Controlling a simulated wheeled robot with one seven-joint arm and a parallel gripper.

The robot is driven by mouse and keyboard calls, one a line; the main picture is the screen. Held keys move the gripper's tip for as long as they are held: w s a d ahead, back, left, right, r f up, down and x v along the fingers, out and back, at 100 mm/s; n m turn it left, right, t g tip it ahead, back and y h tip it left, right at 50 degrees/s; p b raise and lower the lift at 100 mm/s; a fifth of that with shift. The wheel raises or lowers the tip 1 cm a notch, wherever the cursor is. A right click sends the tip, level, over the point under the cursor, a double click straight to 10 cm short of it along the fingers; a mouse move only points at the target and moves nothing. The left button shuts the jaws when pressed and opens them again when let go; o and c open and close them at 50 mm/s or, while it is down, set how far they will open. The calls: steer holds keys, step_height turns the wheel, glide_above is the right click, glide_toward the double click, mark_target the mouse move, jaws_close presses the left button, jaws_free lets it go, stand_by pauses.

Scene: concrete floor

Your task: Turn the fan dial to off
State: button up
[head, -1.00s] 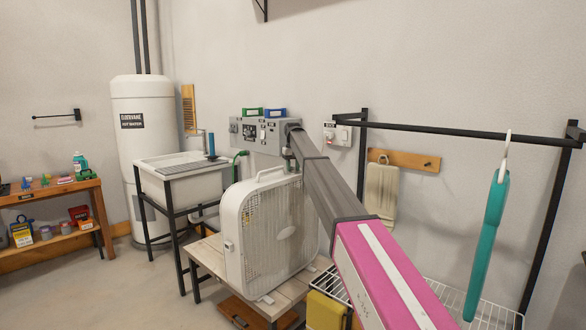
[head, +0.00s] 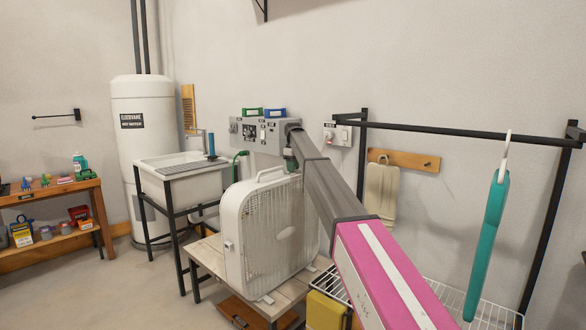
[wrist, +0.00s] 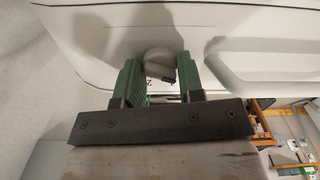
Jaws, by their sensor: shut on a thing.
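The white box fan (head: 262,238) stands upright on a small wooden table in the head view. Its grey round dial (wrist: 158,57) shows in the wrist view, set in the fan's white housing (wrist: 100,18). My gripper (wrist: 159,66) has its two green fingers on either side of the dial and is shut on it. A dark mark, partly hidden, shows just below the dial. In the head view my gripper (head: 291,160) is at the fan's top right, and the dial is hidden there.
The fan's carrying handle (wrist: 265,65) is close to the right of my fingers. The small wooden table (head: 208,262) holds the fan. A utility sink (head: 180,180) stands behind to the left, and a black rail (head: 460,129) with a hanging teal thing is at the right.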

stand_by(0.3)
steer(key=o, duration=0.9)
steer(key=shift+r, duration=0.1)
step_height(320, 180, up, 11)
steer(key=shift+f, duration=0.15)
